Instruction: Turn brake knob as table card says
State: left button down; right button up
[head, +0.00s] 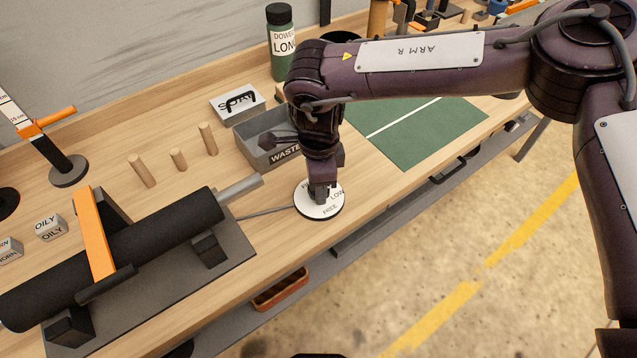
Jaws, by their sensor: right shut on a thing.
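The brake knob's round white dial (332,209) lies on the wooden bench near its front edge. The knob's pointing direction cannot be told. My left gripper is not in view.
A grey bin (258,155) marked WASTE stands just left of my right gripper. A black roller (150,243) with an orange strap lies at left, a cable running to the dial. Wooden pegs (178,159) stand behind it. A green mat (425,130) lies at right.

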jog(key=shift+w+r+n, duration=0.1)
jog(key=shift+n, duration=0.5)
jog(key=o, duration=1)
jog(key=shift+c, duration=0.2)
jog(key=shift+r, duration=0.1)
notch_tip(320, 180, up, 8)
jog(key=shift+f+b, duration=0.2)
jog(key=shift+b, duration=0.3)
